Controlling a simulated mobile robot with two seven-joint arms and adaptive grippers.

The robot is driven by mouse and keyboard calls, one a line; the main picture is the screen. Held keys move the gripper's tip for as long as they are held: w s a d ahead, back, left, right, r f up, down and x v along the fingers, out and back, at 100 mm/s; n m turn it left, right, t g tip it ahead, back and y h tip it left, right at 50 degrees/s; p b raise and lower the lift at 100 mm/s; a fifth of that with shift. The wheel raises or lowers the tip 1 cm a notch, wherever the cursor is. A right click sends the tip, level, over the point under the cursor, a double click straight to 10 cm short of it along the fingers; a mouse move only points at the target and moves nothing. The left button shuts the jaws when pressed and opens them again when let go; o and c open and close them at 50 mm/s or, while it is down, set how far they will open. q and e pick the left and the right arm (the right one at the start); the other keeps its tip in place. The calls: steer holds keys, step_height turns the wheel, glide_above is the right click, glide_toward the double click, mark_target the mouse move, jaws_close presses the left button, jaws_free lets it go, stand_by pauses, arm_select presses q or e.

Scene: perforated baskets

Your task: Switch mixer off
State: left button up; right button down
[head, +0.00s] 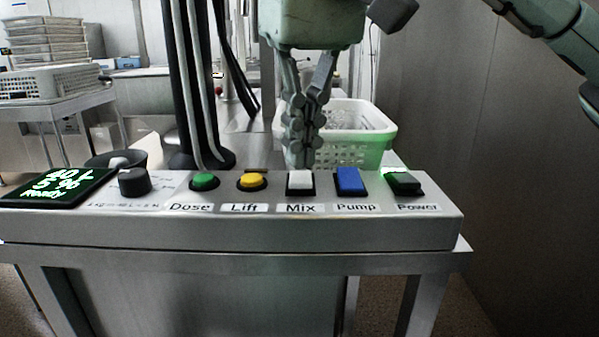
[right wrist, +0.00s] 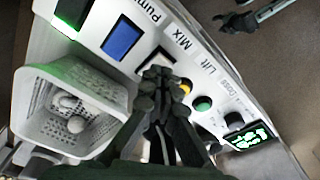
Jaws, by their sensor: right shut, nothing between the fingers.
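The white Mix switch (head: 300,183) sits in the middle of the grey control panel (head: 250,232), between the yellow Lift button (head: 251,181) and the blue Pump switch (head: 350,181). My right gripper (head: 302,160) is shut and empty, pointing down at the back edge of the Mix switch. In the right wrist view its fingertips (right wrist: 158,78) cover part of the Mix switch (right wrist: 155,58); I cannot tell if they touch it. A dark shape like my left gripper (right wrist: 240,20) shows at the top of that view, too small to read.
The Power switch (head: 403,183), with green light, is right. A white perforated basket (head: 362,130) stands behind the panel; stacked baskets (head: 55,45) are back left.

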mark_target(302, 180)
steer(key=shift+f+b, duration=0.6)
steer(key=shift+f, duration=0.45)
stand_by(0.9)
steer(key=shift+r, duration=0.1)
step_height(302, 180, up, 5)
steer(key=p, duration=0.4)
steer(key=shift+p, duration=0.35)
steer(key=shift+r, duration=0.95)
